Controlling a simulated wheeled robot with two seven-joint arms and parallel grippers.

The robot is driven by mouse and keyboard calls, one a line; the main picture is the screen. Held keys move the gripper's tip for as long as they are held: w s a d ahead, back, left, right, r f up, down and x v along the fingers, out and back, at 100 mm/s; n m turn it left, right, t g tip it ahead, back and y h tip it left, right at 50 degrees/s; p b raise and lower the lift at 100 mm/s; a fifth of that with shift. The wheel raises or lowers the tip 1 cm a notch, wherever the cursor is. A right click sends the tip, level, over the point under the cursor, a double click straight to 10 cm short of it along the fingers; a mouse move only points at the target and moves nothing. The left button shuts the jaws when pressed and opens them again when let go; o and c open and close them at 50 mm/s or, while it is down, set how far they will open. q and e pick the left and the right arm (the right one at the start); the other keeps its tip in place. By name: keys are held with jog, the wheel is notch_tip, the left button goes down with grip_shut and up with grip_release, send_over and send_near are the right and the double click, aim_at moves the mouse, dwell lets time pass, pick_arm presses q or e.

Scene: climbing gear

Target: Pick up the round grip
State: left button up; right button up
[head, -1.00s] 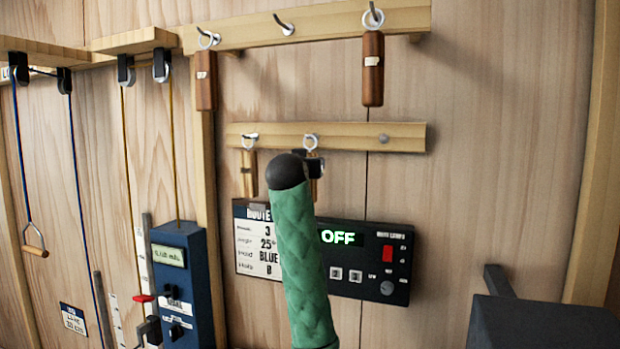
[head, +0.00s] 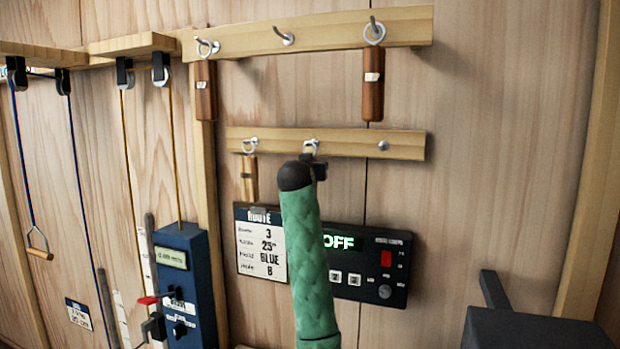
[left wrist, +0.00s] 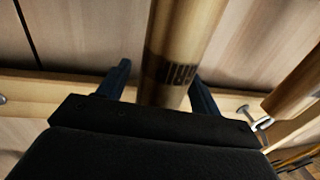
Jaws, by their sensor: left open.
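The round grip is a pale wooden cylinder with dark lettering on a band (left wrist: 172,65). In the left wrist view it stands between the two spread fingers of my left gripper (left wrist: 160,88), with bare space on both sides. In the head view my left gripper (head: 318,169) is at the middle hook of the lower rail (head: 373,145), at the end of my green-sleeved arm. The grip's ring (head: 311,146) shows on that hook, but its body is hidden behind my arm. My right gripper is in neither view.
Another pale grip (head: 250,178) hangs to the left on the same rail. Two dark brown grips (head: 373,96) (head: 205,90) hang above. A route card (head: 262,245) and a black control panel (head: 385,262) reading OFF are below. A dark grey block (head: 545,325) is at lower right.

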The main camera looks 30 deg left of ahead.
pick_arm(q)
jog(key=shift+w, duration=0.1)
jog(key=c, duration=1.2)
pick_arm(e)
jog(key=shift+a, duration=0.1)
pick_arm(q)
jog(key=shift+o, duration=0.2)
